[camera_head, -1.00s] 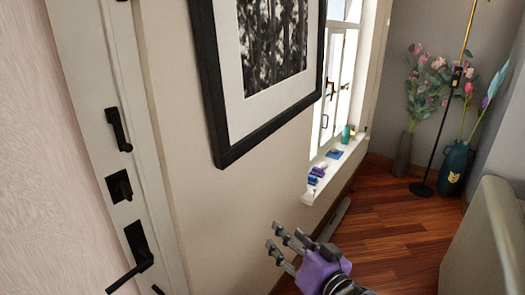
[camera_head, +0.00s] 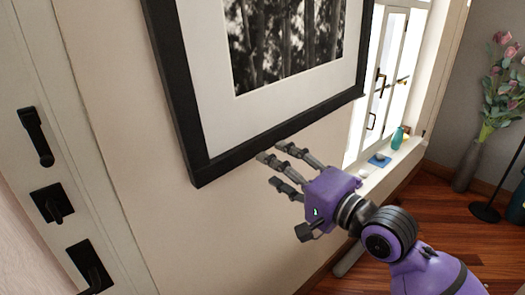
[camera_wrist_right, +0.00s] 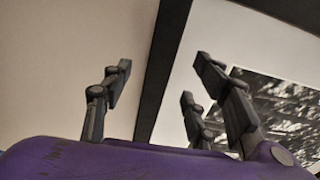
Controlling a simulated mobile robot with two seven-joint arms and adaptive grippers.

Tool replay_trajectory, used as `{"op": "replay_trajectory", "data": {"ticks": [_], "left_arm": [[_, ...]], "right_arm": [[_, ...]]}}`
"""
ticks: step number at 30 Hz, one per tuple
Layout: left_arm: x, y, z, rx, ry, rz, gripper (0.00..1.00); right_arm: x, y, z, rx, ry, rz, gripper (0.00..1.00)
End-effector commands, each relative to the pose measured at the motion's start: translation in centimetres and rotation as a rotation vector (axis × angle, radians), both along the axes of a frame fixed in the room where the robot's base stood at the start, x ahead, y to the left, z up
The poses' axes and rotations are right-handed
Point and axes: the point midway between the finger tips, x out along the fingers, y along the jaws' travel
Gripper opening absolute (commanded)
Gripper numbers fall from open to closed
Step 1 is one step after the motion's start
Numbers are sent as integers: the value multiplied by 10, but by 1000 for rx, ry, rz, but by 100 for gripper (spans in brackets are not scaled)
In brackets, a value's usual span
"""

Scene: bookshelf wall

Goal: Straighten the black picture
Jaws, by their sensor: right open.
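The black picture (camera_head: 183,100) hangs on the beige wall in the head view. It has a black frame, a white mat and a dark tree print. Its lower edge slopes up to the right in this view. My right gripper (camera_head: 278,168) is open and empty, its fingers at the frame's lower edge; I cannot tell whether they touch it. In the right wrist view the gripper's fingers (camera_wrist_right: 155,90) stand spread, with the black frame bar (camera_wrist_right: 163,70) behind them and the print to the right. My left gripper is not in view.
A white door with black handles (camera_head: 35,137) is at the left. A window sill (camera_head: 400,165) with small items juts out to the right of the picture. A vase of flowers (camera_head: 470,165) stands on the wooden floor beyond it.

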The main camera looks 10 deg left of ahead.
Motion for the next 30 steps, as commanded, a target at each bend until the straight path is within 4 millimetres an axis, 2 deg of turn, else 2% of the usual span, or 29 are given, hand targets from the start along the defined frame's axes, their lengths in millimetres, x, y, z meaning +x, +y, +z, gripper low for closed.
{"op": "replay_trajectory", "data": {"ticks": [4, 11, 18, 28, 30], "left_arm": [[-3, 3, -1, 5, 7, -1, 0], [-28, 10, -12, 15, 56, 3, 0], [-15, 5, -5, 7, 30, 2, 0], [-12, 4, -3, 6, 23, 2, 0], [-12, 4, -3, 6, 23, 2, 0]], "right_arm": [[5, 9, 0, 19, 25, 1, 54], [27, 38, 1, 17, 22, 0, 54], [43, 60, 1, 17, 21, -1, 54], [46, 63, 0, 15, 20, -1, 54], [46, 63, 0, 15, 20, -1, 45]]}}
